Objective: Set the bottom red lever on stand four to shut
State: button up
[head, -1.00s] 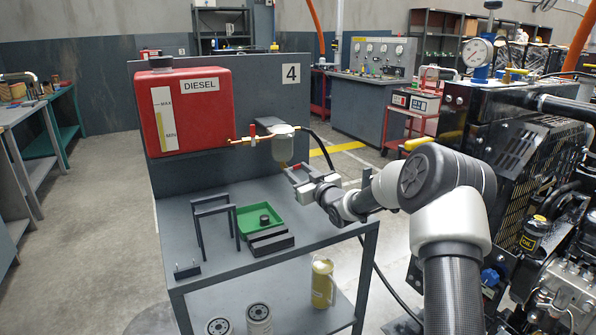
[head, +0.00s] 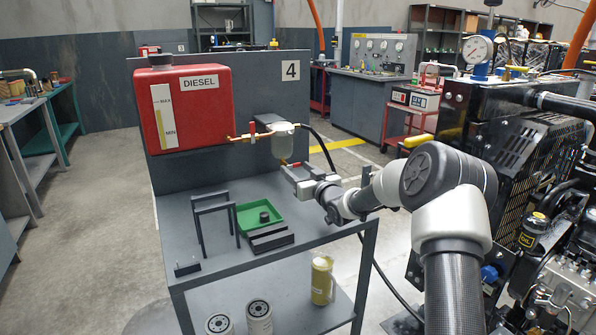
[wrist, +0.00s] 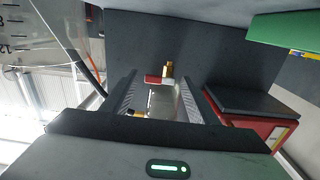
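Stand four carries a red diesel tank (head: 186,108) on a grey panel (head: 290,95) marked 4. A brass pipe with an upper red lever (head: 252,128) runs from the tank to a pale filter bowl (head: 283,141). The bottom red lever (wrist: 152,79) shows in the wrist view beside a brass fitting (wrist: 168,69). It lies in the gap between my finger tips, though I cannot tell its exact depth. My gripper (head: 296,171) is just below the bowl in the head view. In the wrist view my gripper (wrist: 160,92) is open, with its fingers apart. No grip on the lever is visible.
Below are the stand's bench top (head: 215,258), a green tray (head: 262,216), and a dark bracket (head: 213,208). A black hose (head: 322,148) runs right of the bowl. A black engine (head: 500,130) stands close to my arm on the right.

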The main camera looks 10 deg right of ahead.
jog(key=shift+s, duration=0.1)
jog(key=p+v, duration=0.2)
jog(key=v, duration=1.5)
jog(key=shift+s, duration=0.1)
